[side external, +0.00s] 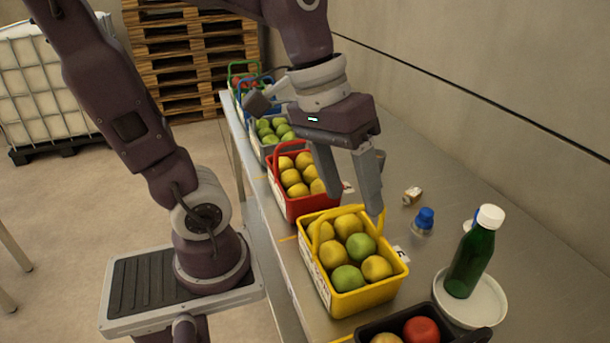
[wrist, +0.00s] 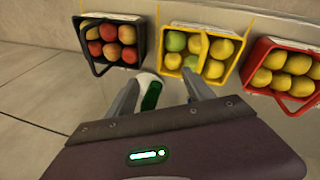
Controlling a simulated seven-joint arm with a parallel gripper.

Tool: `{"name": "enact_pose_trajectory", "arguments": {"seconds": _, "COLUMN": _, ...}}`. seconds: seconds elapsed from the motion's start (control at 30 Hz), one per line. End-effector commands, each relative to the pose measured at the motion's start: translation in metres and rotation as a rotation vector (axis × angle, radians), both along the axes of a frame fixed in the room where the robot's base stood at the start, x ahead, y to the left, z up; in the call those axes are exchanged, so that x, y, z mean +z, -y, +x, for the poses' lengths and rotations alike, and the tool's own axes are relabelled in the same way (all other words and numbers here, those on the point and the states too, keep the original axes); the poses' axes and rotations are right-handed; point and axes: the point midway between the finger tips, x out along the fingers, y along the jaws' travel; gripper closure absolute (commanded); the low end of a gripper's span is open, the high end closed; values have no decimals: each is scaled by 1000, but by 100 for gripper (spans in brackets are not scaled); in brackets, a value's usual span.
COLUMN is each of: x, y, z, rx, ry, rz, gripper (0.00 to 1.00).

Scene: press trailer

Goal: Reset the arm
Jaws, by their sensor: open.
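My gripper (side external: 352,190) is open and empty, with its fingers pointing down above the far side of the yellow basket (side external: 365,299). In the wrist view the two fingers of my gripper (wrist: 160,90) are spread apart with nothing held between them. The yellow basket holds yellow and green fruit and also shows in the wrist view (wrist: 203,83).
On the table (side external: 480,188) a red basket (side external: 303,207) and a black basket (side external: 451,334) flank the yellow one. A green bottle (side external: 467,262) stands on a white plate (side external: 493,305). A blue-capped jar (side external: 424,220) and small box (side external: 412,196) are nearby.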

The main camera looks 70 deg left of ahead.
Motion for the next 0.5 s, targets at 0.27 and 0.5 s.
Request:
{"name": "enact_pose_trajectory", "arguments": {"seconds": 0.27, "x": 6, "y": -33, "z": -55, "rx": -254, "ry": 265, "rz": 305, "gripper": 39}}
{"name": "enact_pose_trajectory", "arguments": {"seconds": 0.5, "x": 6, "y": -34, "z": -55, "rx": -257, "ry": 268, "rz": 312, "gripper": 39}}
